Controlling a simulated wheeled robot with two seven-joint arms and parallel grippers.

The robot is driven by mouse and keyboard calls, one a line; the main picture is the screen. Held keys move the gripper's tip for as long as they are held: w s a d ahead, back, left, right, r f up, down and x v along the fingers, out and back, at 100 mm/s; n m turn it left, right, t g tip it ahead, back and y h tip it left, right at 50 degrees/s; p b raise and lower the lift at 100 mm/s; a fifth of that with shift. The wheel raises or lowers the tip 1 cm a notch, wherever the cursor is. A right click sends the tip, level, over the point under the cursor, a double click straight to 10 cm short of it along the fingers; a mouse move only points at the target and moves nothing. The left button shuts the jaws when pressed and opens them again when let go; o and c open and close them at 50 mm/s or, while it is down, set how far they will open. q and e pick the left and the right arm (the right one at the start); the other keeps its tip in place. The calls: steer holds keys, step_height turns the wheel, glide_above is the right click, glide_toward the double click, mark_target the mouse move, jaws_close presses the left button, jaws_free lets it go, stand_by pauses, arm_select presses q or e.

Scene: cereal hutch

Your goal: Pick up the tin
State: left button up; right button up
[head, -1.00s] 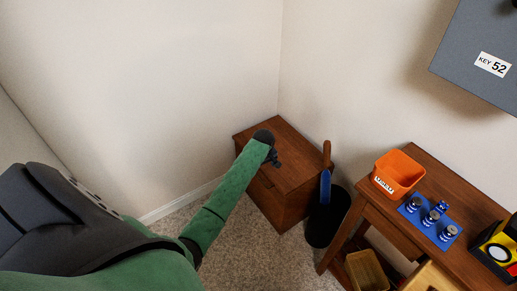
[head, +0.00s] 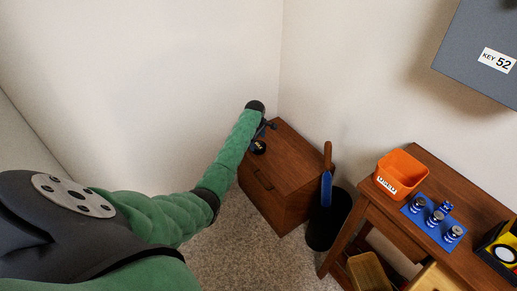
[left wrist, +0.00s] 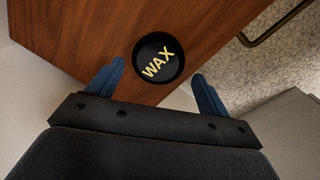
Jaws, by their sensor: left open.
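The tin is a round black tin marked WAX (left wrist: 158,60). In the left wrist view it lies on the brown wooden cabinet top, ahead of and between my fingers. It also shows small and dark in the head view (head: 259,147), close beside the gripper. My left gripper (left wrist: 158,82) is open, with one blue finger on each side and nothing between them; it also shows in the head view (head: 268,130), over the cabinet's left part. My right gripper is not in view.
The wooden cabinet (head: 290,160) stands in the corner against the walls. A black bin (head: 328,220) with a blue-and-wood handled item stands right of it. A table holds an orange bin (head: 401,173) and a blue mat (head: 420,222) with several small jars. A grey key box (head: 480,50) hangs on the wall.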

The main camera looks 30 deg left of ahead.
mark_target(258, 145)
arm_select(q)
steer(key=shift+w+a+f, duration=0.1)
steer(key=shift+w+f, duration=0.1)
steer(key=shift+f, duration=0.9)
steer(key=shift+w+f, duration=0.15)
steer(key=shift+f, duration=0.9)
steer(key=c, duration=0.8)
steer(key=shift+r, duration=0.1)
